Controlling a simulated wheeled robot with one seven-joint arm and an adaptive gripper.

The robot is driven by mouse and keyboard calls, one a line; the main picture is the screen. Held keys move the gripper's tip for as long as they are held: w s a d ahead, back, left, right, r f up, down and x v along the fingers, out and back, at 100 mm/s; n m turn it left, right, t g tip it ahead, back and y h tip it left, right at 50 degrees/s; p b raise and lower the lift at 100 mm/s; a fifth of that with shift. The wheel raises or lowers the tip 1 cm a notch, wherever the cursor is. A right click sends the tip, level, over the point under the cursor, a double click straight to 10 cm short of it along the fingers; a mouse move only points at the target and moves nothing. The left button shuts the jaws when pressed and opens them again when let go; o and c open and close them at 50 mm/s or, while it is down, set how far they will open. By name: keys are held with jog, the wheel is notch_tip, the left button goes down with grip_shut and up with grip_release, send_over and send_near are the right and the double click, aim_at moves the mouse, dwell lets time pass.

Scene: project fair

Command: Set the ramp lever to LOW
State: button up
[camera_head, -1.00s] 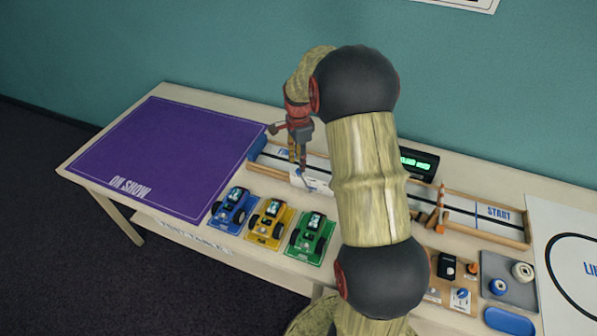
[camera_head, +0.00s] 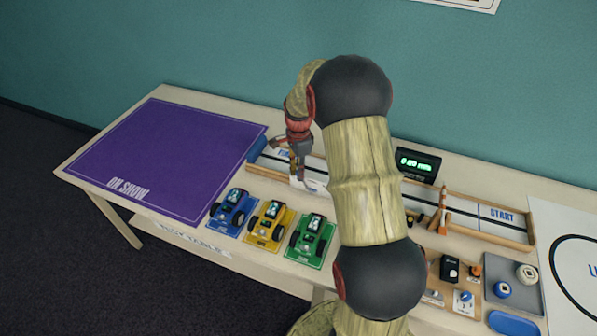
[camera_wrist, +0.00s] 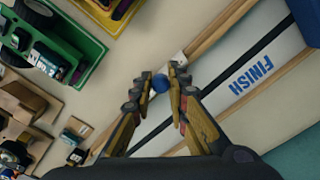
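The ramp lever's blue round knob (camera_wrist: 160,83) shows in the wrist view between my fingertips, in front of a small white plate (camera_wrist: 180,58) at the track's wooden edge. My gripper (camera_wrist: 161,84) is open around the knob, with a finger on each side; I cannot tell whether either finger touches it. In the head view my gripper (camera_head: 297,178) points down over the FINISH end of the track (camera_head: 320,164). There a white plate (camera_head: 315,185) shows by the fingertips, but the knob is hidden. The lever's setting cannot be read.
Blue (camera_head: 232,208), yellow (camera_head: 270,222) and green (camera_head: 311,238) cars stand in front of the track. A purple ON SHOW mat (camera_head: 180,160) lies empty at the left. A timer display (camera_head: 417,165) stands behind the track. Small parts and a grey tray (camera_head: 525,280) are at the right.

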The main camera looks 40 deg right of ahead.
aim_at(305, 182)
jog(key=shift+w, duration=0.1)
grip_shut()
jog(key=shift+r, duration=0.1)
jog(key=shift+s+d+r+t+y+p, duration=0.3)
jog(key=shift+s+d+t+y+p, duration=0.15)
jog(key=shift+s+t, duration=0.3)
jog(key=shift+s+d+t+y, duration=0.25)
jog(key=shift+s+d+t, duration=0.1)
jog(key=shift+s+t, duration=0.15)
jog(key=shift+s+d+f+t+y+b, duration=0.1)
jog(key=shift+s+d+t+y+b, duration=0.3)
jog(key=shift+s+t+b, duration=0.6)
jog(key=shift+d+r+b, duration=0.15)
jog(key=shift+r+b, duration=0.05)
jog(key=shift+b, duration=0.5)
jog(key=o, duration=0.6)
grip_release()
